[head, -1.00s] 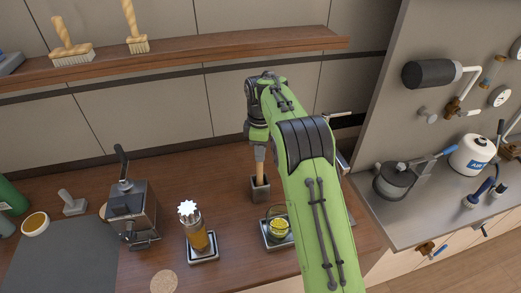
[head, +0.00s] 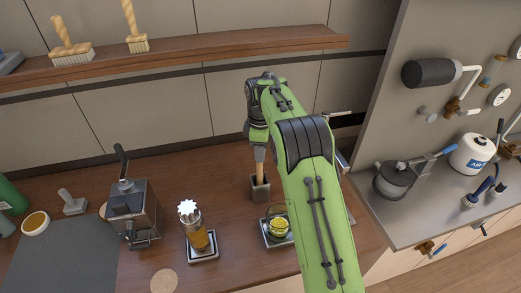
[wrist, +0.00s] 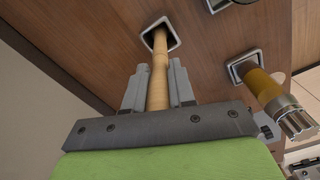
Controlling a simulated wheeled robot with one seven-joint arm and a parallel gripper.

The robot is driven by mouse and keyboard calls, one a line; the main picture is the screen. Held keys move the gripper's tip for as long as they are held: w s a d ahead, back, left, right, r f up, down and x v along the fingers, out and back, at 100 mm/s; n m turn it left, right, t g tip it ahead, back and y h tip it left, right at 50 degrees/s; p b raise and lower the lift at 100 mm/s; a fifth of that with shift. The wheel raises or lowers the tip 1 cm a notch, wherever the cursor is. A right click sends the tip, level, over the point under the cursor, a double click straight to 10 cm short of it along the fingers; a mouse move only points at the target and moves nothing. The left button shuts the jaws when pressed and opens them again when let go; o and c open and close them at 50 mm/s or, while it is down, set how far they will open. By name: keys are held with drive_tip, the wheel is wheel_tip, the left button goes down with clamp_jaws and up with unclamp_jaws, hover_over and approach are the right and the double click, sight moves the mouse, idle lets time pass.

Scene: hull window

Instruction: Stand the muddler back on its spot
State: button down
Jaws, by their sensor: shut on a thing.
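The muddler, a pale wooden rod (wrist: 159,75), is between the closed jaws of my gripper (wrist: 159,88) in the wrist view. Its far end reaches the dark opening of a small square metal holder (wrist: 174,34). The end appears to be within the opening; how deep it sits is hidden. In the head view the rod (head: 260,168) hangs about upright below my gripper (head: 258,142), over the grey holder (head: 260,190) on the wooden counter. My arm hides part of the counter to the right.
An amber-bodied tool with a star-shaped metal top (head: 196,230) stands on a square tray left of the holder. A yellow item (head: 279,228) sits on another tray close in front. A metal press (head: 132,208) stands further left. A shelf (head: 190,62) runs above.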

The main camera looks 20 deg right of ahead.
drive_tip(key=shift+f+b, duration=0.45)
drive_tip(key=shift+f, duration=0.35)
drive_tip(key=c, duration=0.9)
unclamp_jaws()
drive_tip(key=shift+o, duration=0.2)
wheel_tip(320, 180, up, 6)
drive_tip(key=p, duration=0.5)
drive_tip(key=shift+r, duration=1.05)
